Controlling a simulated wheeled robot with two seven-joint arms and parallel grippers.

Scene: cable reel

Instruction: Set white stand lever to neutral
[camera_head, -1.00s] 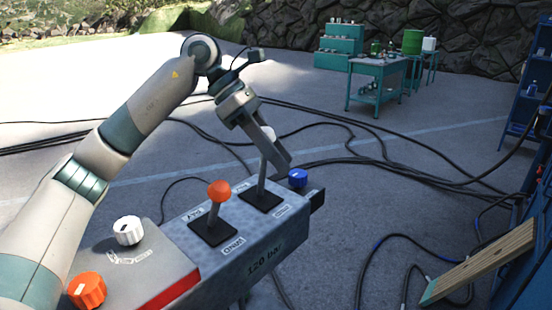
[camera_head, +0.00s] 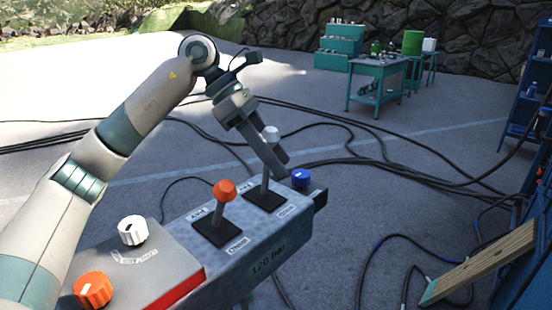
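The white-knobbed stand lever (camera_head: 271,133) stands close to upright at the far end of the grey control box (camera_head: 262,242). Its shaft rises from a black square plate (camera_head: 265,199). My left gripper (camera_head: 275,166) is at this lever, its fingers pointing down across the shaft just below the white knob. The fingers cover part of the shaft. I cannot tell whether they touch it or how wide they are apart. My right gripper is not in view.
A red-knobbed lever (camera_head: 225,190) stands nearer on the same box. A blue knob (camera_head: 300,178) sits at the far end. White (camera_head: 132,230) and orange (camera_head: 93,289) dials are at the near end. Black cables lie on the floor. A wooden plank (camera_head: 478,262) is at right.

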